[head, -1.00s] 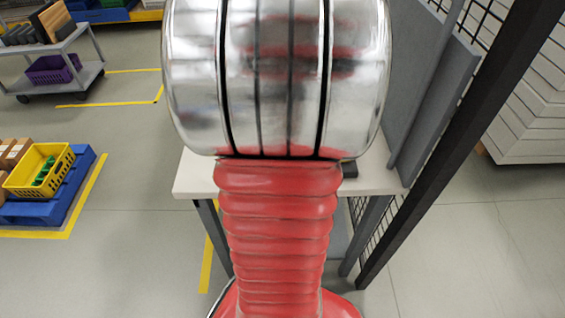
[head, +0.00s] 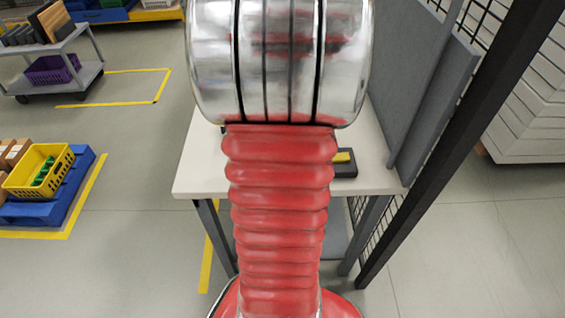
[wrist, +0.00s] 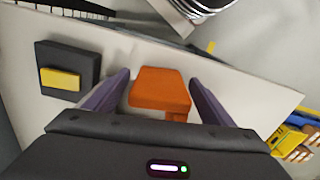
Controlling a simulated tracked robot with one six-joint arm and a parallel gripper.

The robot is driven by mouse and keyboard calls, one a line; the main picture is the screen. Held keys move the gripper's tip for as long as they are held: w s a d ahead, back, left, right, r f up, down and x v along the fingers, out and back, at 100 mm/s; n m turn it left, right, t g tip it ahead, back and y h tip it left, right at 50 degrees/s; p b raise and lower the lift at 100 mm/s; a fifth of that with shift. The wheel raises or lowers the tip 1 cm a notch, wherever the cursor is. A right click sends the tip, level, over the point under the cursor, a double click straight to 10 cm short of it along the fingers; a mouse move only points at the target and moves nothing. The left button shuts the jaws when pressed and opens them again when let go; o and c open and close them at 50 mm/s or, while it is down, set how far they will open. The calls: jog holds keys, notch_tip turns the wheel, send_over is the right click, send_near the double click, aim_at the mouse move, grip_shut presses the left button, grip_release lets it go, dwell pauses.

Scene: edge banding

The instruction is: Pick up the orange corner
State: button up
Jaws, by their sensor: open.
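The orange corner (wrist: 160,90) lies on the white table (wrist: 250,98) in the wrist view, a blocky piece with a leg pointing toward the gripper. My gripper (wrist: 158,84) is open, with one purple finger on each side of the orange corner. The fingers appear apart from it; how high they are above the table I cannot tell. In the head view my arm hides the gripper and the orange corner, and only the edges of the white table (head: 200,178) show.
A dark block with a yellow piece (wrist: 60,78) lies left of the orange corner on the table. It partly shows in the head view (head: 343,162). A grey panel (head: 425,75) and dark post (head: 455,150) stand right of the table. A yellow crate (head: 40,170) is at the left.

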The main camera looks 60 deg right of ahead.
jog(key=shift+c, duration=0.6)
jog(key=c, duration=1)
notch_tip(320, 180, up, 10)
dwell(0.4)
